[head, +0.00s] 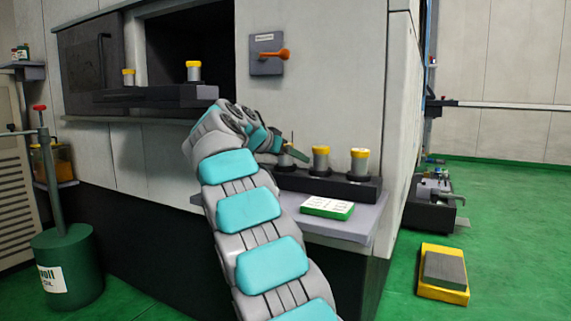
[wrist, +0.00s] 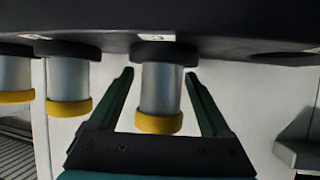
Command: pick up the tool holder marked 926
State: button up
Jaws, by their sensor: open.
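Tool holders with silver bodies and yellow caps stand in a dark rack (head: 330,190) on the side shelf. In the head view, one holder (head: 320,160) is in the middle and another (head: 359,165) at the right; a third, at the left, is mostly hidden by my gripper (head: 296,150). The wrist view looks upside down. There my gripper (wrist: 159,75) is open, with one finger on each side of a holder (wrist: 160,92) and gaps visible between. Two more holders (wrist: 68,78) are to its left. The number 926 cannot be read; small white labels on the rack are illegible.
An empty rack slot (wrist: 282,57) shows at the right of the wrist view. A white-and-green box (head: 327,207) lies on the shelf (head: 352,222) before the rack. Two more holders (head: 193,71) stand on a dark ledge (head: 155,95) in the machine opening. An orange-handled switch (head: 270,54) is on the wall.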

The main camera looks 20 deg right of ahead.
jog(key=shift+w+d+f, duration=0.1)
jog(key=shift+w+d, duration=0.05)
grip_shut()
dwell(0.6)
